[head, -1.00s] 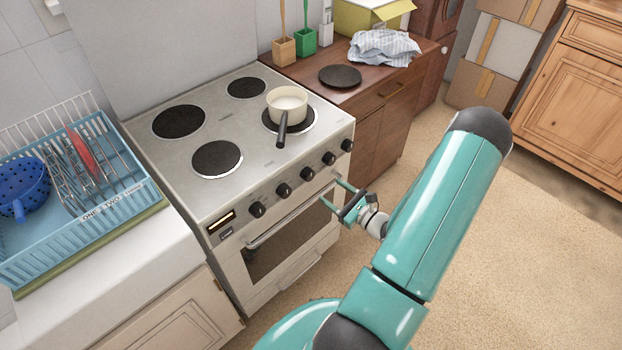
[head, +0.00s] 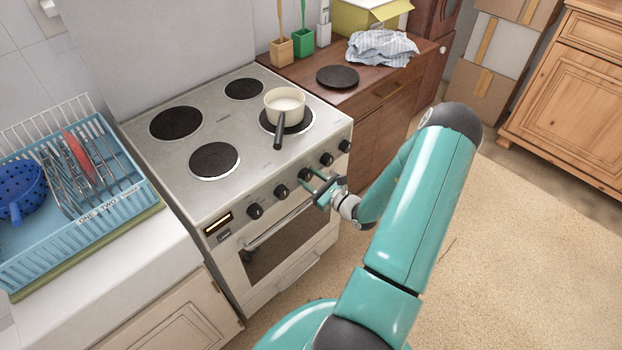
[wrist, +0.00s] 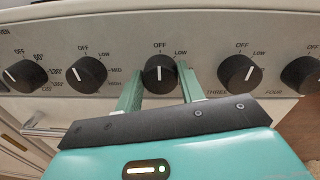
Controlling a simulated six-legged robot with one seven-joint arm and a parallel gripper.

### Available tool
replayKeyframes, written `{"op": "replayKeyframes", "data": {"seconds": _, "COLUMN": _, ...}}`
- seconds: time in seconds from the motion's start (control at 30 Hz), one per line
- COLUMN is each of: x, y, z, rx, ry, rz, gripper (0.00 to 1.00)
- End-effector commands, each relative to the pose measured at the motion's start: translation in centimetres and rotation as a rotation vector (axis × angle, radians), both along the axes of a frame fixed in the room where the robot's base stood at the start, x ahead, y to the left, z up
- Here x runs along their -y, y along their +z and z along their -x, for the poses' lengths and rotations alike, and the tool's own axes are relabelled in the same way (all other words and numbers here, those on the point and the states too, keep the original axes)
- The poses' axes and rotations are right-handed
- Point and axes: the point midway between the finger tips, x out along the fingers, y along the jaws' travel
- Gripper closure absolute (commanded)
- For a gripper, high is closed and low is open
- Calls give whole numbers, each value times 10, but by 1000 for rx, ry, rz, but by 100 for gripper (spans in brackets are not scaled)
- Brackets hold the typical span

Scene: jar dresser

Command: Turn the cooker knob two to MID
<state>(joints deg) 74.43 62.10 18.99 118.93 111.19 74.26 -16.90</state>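The cooker knob two (wrist: 160,76) is black and round, the third from the left in the row on the cooker's front panel. Its white mark points straight up at OFF, with LOW to the upper right. Its name and MID label are hidden behind my gripper (wrist: 160,83). My gripper is open, with one teal finger on each side of this knob; I cannot tell whether they touch it. In the head view, my gripper (head: 309,183) is at the third knob (head: 304,174) on the cooker (head: 225,130).
Knobs one (wrist: 87,74) and three (wrist: 240,74) stand close on either side. The oven handle (head: 275,225) runs below the panel. A blue dish rack (head: 110,200) is at left. The floor at right is clear.

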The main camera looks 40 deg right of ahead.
Motion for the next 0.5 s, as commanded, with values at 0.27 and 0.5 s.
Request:
{"op": "replayKeyframes", "data": {"seconds": 0.27, "x": 0, "y": 0, "z": 0, "rx": 0, "ry": -1, "rz": -4, "gripper": 84}}
{"op": "replayKeyframes", "data": {"seconds": 0.5, "x": 1, "y": 0, "z": 0, "rx": -3, "ry": -1, "rz": -63, "gripper": 84}}
